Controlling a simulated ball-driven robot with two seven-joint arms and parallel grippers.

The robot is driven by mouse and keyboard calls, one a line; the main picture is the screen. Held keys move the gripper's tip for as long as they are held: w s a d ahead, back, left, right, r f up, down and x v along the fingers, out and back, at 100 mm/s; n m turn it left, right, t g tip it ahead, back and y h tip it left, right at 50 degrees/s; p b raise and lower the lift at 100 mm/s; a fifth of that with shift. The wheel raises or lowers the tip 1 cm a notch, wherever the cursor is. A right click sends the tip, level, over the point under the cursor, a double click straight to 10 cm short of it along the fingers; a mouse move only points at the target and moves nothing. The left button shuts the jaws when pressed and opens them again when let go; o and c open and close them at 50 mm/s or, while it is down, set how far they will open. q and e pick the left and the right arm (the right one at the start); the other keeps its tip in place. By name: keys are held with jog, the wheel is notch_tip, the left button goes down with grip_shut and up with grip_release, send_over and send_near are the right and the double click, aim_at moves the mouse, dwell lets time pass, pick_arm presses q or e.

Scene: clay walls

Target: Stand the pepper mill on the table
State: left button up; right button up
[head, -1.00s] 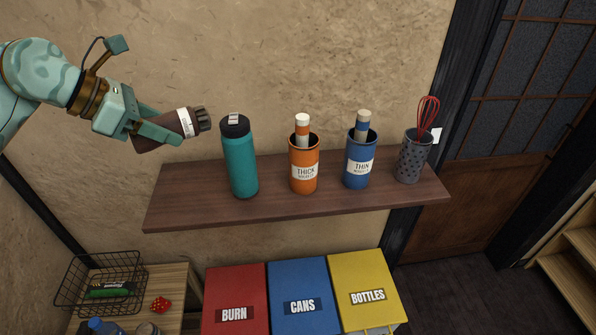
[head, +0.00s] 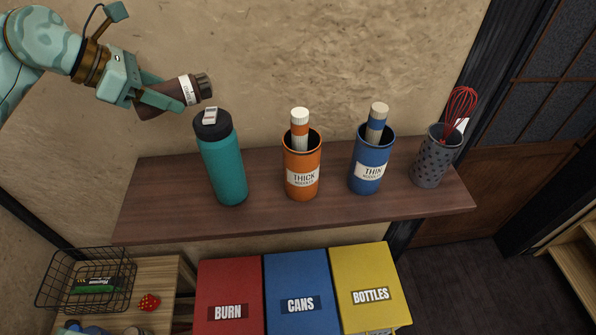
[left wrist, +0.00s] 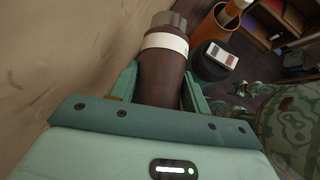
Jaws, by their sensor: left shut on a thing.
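My left gripper (head: 170,95) is shut on the pepper mill (head: 160,103), a dark brown cylinder with a white label band and a grey cap. The mill lies tilted on its side in the air, cap end to the right, above the left end of the wall shelf. In the left wrist view the mill (left wrist: 162,78) sits between the two fingers, cap pointing away. The wooden table (head: 157,275) is low at the bottom left, partly cut off by the frame.
The shelf (head: 265,217) holds a teal bottle (head: 224,170), close to the mill's cap, orange (head: 302,182) and blue (head: 368,180) noodle holders, and a whisk holder (head: 436,160). A wire basket (head: 87,280) and a red item (head: 148,302) crowd the table. Red, blue and yellow bins stand beside it.

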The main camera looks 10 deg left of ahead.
pick_arm(q)
jog(key=shift+s+f, duration=0.2)
jog(key=shift+f, duration=0.45)
jog(key=shift+s+f+b, duration=0.15)
jog(key=shift+b, duration=0.2)
jog(key=shift+f, duration=0.15)
jog(key=p, duration=0.2)
send_over(198, 181)
notch_tip(198, 181, down, 14)
jog(key=shift+r, duration=0.2)
notch_tip(198, 181, down, 4)
jog(key=shift+r, duration=0.1)
jog(key=shift+a+f, duration=0.1)
jog(key=shift+f, duration=0.1)
pick_arm(e)
jog(key=shift+s+d+r, duration=0.1)
jog(key=shift+s+r, duration=0.15)
jog(key=shift+r, duration=0.25)
pick_arm(q)
jog(key=shift+f, duration=0.1)
pick_arm(e)
jog(key=shift+f, duration=0.15)
